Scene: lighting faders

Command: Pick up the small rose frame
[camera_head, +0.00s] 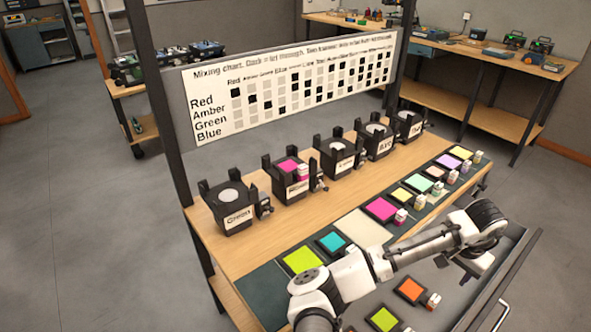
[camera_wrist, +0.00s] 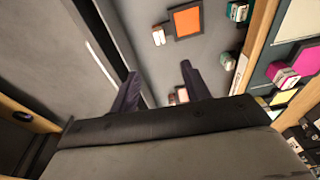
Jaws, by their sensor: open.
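In the wrist view, a small pale pink frame (camera_wrist: 182,95) with a dark border lies on the grey drawer floor. It is partly covered by my right finger, and it looks like the small rose frame. My gripper (camera_wrist: 158,78) is open, with its two dark fingers apart and nothing seen between them. It hangs over the drawer, and I cannot tell its height above the frame. In the head view I cannot make out the rose frame; my arm covers part of the drawer.
The open drawer (camera_head: 462,309) also holds an orange frame (camera_head: 410,290), also in the wrist view (camera_wrist: 187,22), and a yellow-green frame (camera_head: 383,319), with small blocks beside them. Above it, the bench (camera_head: 262,238) carries coloured frames, a magenta one (camera_head: 381,209) among them, and several black lamp holders.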

